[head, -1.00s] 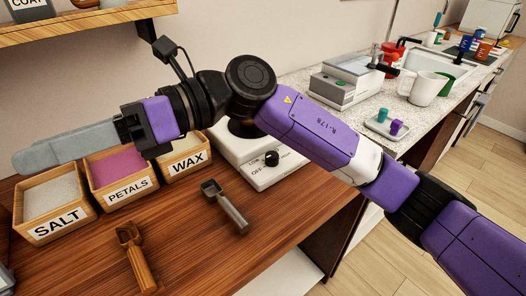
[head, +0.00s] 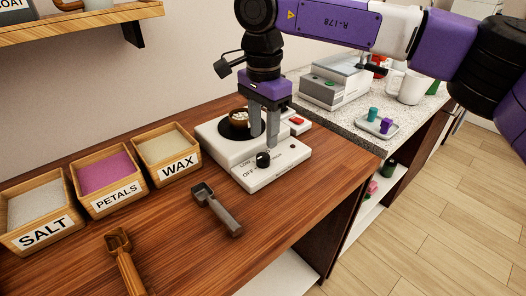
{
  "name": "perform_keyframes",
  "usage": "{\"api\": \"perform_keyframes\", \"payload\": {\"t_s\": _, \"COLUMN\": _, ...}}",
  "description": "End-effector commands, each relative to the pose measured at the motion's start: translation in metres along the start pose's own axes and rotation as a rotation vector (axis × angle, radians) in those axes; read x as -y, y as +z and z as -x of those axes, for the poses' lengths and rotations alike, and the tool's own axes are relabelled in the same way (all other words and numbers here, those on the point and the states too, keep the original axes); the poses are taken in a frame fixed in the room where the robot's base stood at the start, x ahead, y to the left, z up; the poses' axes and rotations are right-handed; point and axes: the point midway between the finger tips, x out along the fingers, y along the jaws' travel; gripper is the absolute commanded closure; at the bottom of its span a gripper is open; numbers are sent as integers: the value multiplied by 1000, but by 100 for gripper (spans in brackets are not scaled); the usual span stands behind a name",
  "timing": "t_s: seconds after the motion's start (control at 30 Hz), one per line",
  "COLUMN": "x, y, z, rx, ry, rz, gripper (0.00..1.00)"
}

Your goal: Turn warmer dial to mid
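The warmer (head: 222,145) is a white unit on the wooden counter, with a round black plate on top. Its black dial (head: 263,159) is on the sloped front panel, with "LOW" and "OFF" printed to the dial's left. The dial's exact pointer direction is too small to tell. My gripper (head: 264,141) points straight down over the warmer, its two grey fingers apart with nothing between them. The fingertips are just above and behind the dial in the picture; I cannot tell whether they touch it.
A small brown-rimmed cup (head: 239,117) is on the warmer's plate, left of my fingers. A red button (head: 297,121) is at the right. Bins of salt (head: 43,232), petals (head: 115,199) and wax (head: 176,166) stand left. A grey scoop (head: 217,209) and wooden scoop (head: 124,262) lie in front.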

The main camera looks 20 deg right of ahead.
Motion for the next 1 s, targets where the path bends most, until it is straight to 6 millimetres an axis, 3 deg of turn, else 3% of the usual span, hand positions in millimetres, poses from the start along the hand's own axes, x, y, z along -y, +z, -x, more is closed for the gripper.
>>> {"api": "perform_keyframes", "payload": {"t_s": 0.33, "x": 0, "y": 2, "z": -51, "rx": 5, "ry": 0, "rz": -2, "gripper": 61}}
{"api": "perform_keyframes", "payload": {"t_s": 0.73, "x": 0, "y": 2, "z": -60, "rx": 4, "ry": -1, "rz": -1, "gripper": 61}}
{"api": "perform_keyframes", "payload": {"t_s": 0.77, "x": 0, "y": 2, "z": -60, "rx": 4, "ry": -1, "rz": -1, "gripper": 63}}
{"api": "perform_keyframes", "payload": {"t_s": 0.93, "x": 0, "y": 2, "z": -60, "rx": 4, "ry": -1, "rz": -1, "gripper": 96}}
{"api": "perform_keyframes", "payload": {"t_s": 1.0, "x": 0, "y": 2, "z": -60, "rx": 5, "ry": -1, "rz": -1, "gripper": 100}}
